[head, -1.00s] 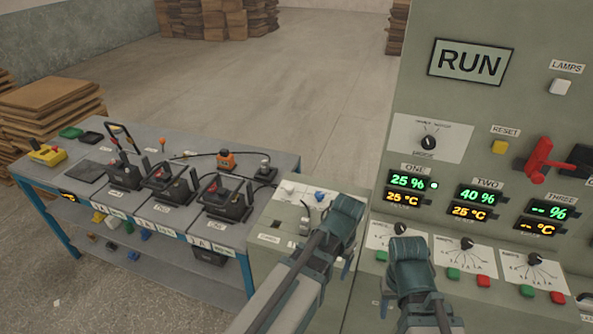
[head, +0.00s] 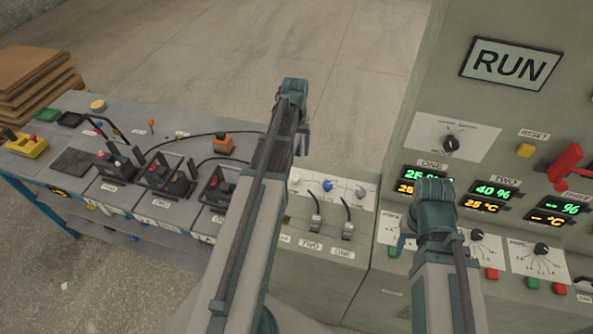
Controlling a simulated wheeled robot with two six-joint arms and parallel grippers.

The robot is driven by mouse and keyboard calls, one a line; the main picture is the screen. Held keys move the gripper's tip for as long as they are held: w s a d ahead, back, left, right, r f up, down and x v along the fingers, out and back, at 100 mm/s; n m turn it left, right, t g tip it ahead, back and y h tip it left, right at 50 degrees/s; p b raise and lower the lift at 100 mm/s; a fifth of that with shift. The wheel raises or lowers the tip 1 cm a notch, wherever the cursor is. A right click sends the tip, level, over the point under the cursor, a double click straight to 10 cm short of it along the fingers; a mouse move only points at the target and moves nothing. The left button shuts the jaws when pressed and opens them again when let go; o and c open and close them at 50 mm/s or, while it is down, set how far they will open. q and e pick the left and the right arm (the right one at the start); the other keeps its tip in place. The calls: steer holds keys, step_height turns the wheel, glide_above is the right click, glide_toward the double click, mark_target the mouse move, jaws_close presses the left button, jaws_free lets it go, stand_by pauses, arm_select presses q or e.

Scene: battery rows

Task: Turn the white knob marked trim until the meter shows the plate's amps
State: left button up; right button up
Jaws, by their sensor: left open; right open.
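A white knob (head: 295,181) is on the low cabinet's top panel, beside a blue knob (head: 328,186) and a pale grey knob (head: 360,192). Its marking is too small to read, so I cannot tell if it is the trim knob. I cannot make out the meter or the plate with amps. My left gripper (head: 293,97) is open, above and past the knob row in the picture, with its arm crossing just left of the white knob. My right gripper (head: 434,192) is open in front of the tall panel, covering part of display ONE (head: 423,172). Both grippers appear empty.
The bench (head: 60,195) at left carries several black battery holders, an orange device (head: 223,143) and a yellow box (head: 27,146). The tall panel has a RUN sign (head: 512,64) and a red lever (head: 566,165).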

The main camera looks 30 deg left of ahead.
mark_target(295, 177)
arm_select(q)
step_height(295, 177, down, 14)
steer(key=b, duration=1.3)
steer(key=shift+r, duration=0.1)
jaws_close()
steer(key=shift+n, duration=2.1)
jaws_free()
